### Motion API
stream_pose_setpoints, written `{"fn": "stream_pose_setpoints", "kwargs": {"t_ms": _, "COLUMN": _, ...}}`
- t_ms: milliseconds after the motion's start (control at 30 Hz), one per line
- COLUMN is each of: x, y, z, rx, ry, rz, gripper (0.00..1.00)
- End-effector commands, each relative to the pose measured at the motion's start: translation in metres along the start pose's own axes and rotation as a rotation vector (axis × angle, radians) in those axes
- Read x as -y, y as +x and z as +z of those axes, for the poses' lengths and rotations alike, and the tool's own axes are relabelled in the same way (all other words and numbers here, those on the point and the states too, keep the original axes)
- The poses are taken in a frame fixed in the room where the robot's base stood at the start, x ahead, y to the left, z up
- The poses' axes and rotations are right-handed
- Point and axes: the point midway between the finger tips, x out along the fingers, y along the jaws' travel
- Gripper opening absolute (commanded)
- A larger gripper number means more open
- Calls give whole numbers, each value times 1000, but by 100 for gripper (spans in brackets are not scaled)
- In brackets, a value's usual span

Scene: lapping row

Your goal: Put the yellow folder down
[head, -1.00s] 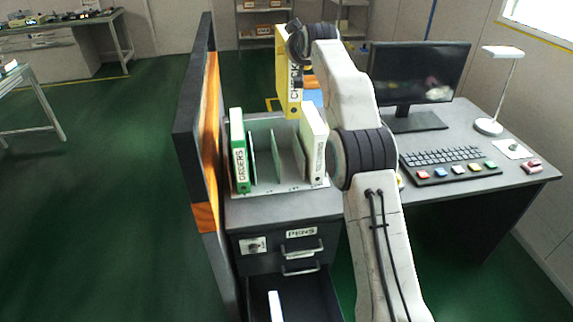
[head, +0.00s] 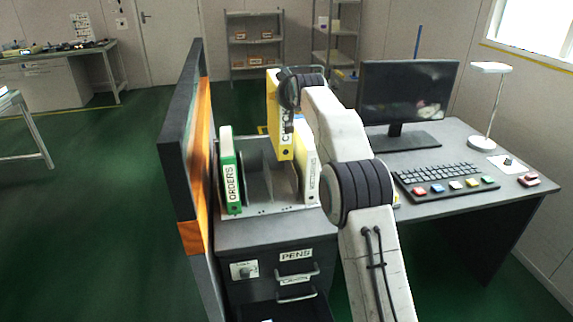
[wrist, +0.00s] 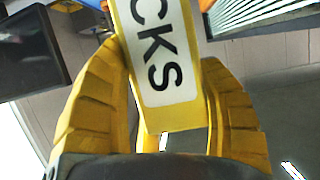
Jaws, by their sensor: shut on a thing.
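The yellow folder (head: 279,125) with a dark-lettered spine label is upright in my gripper (head: 287,98). In the head view it hangs over the grey file rack (head: 262,207) and partly hides the white folder (head: 309,176) at the rack's right side. In the wrist view the yellow folder (wrist: 160,70) stands between the two yellow fingers of my gripper (wrist: 165,110), which are shut on it. The label there ends in "CKS". Whether the folder's lower edge touches the rack cannot be told.
A green folder (head: 230,172) stands at the rack's left side, with bare slots between. A dark partition (head: 178,130) rises close on the left. The monitor (head: 408,95), keyboard (head: 440,178) and lamp (head: 490,100) stand on the desk to the right. The drawer cabinet (head: 250,252) is below.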

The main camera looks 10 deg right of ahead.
Motion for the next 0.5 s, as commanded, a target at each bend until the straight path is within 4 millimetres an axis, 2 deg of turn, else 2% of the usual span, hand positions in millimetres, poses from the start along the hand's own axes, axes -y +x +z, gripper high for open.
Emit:
{"fn": "stream_pose_setpoints", "kwargs": {"t_ms": 33, "x": 0, "y": 6, "z": 16, "rx": -4, "ry": 0, "rz": 0, "gripper": 26}}
{"fn": "stream_pose_setpoints", "kwargs": {"t_ms": 100, "x": 0, "y": 12, "z": 31, "rx": -4, "ry": 0, "rz": 0, "gripper": 26}}
{"fn": "stream_pose_setpoints", "kwargs": {"t_ms": 500, "x": 0, "y": 44, "z": 106, "rx": -4, "ry": 0, "rz": 0, "gripper": 26}}
